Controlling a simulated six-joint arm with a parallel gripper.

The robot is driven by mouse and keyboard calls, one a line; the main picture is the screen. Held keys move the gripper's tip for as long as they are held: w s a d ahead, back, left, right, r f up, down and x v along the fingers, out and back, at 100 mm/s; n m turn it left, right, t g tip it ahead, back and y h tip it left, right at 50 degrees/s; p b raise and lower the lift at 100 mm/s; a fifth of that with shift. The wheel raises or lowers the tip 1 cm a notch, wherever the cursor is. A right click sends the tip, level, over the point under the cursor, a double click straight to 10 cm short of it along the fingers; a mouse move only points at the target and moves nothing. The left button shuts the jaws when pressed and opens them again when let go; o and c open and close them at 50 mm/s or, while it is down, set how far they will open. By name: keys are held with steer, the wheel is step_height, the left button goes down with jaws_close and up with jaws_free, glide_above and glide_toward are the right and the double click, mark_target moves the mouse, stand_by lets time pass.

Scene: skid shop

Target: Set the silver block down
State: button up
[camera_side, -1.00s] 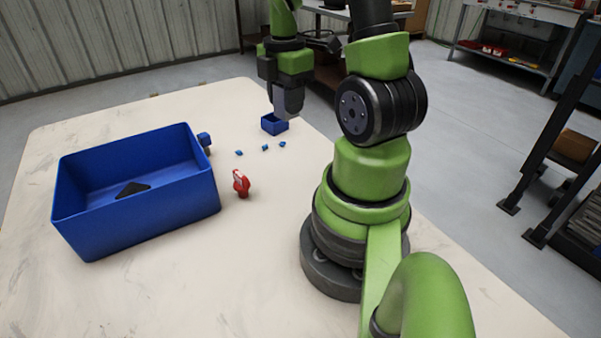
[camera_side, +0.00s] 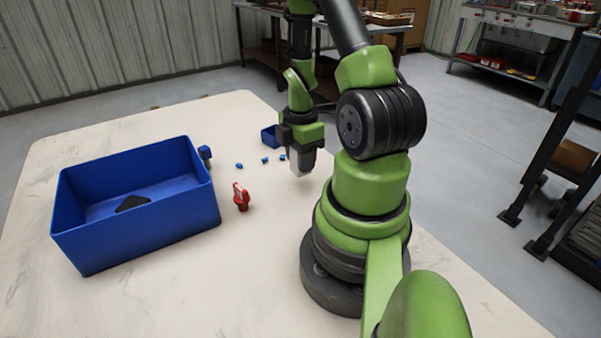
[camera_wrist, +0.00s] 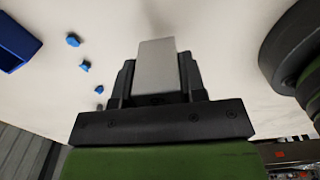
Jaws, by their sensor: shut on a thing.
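The silver block (camera_wrist: 157,68) is a plain light-grey block held between the fingers of my gripper (camera_wrist: 157,88) in the wrist view. In the side view my gripper (camera_side: 302,160) points down over the table's far right part, and the block's pale lower end (camera_side: 296,171) shows below the fingers. My gripper is shut on the block. I cannot tell for sure whether the block's bottom touches the table.
A large blue bin (camera_side: 140,238) with a black piece (camera_side: 133,203) inside stands at left. A red object (camera_side: 241,198) stands beside it. Small blue pieces (camera_side: 265,160) and a small blue box (camera_side: 270,137) lie near my gripper. The near table (camera_side: 215,285) is clear.

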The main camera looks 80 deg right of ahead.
steer(key=shift+f, duration=2)
steer(key=shift+f, duration=0.15)
steer(key=o, duration=1)
steer(key=shift+o, duration=0.2)
